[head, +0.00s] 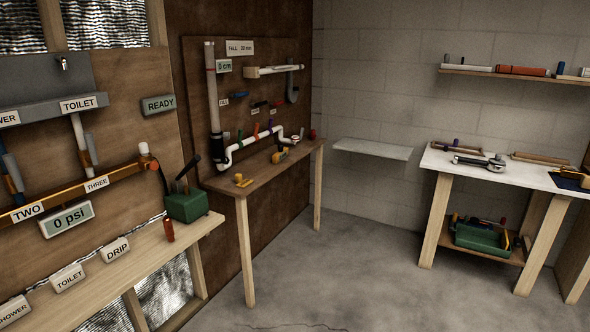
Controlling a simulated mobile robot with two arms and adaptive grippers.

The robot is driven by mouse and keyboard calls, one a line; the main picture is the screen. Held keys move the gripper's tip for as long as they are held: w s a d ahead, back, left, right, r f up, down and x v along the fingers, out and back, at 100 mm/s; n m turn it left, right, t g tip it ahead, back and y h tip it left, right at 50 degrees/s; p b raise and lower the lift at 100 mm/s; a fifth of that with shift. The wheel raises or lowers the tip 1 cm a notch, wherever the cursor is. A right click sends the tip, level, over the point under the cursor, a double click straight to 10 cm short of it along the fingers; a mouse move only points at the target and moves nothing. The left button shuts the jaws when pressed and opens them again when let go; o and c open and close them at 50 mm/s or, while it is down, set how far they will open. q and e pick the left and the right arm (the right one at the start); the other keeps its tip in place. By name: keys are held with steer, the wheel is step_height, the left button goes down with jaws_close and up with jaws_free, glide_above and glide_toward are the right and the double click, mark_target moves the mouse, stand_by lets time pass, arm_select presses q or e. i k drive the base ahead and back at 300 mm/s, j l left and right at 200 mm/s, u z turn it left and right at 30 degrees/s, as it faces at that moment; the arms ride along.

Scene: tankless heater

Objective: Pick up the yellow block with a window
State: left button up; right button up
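Neither of my grippers is in view.
The narrow wooden table (262,171) stands against a brown panel with white pipes (240,146). At left is a bench (125,262) with a green box (187,204) and label blocks. A white-topped workbench (450,166) stands at right. The concrete floor (350,270) between is clear.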

mark_target(282, 153)
steer(key=i, duration=2.65)
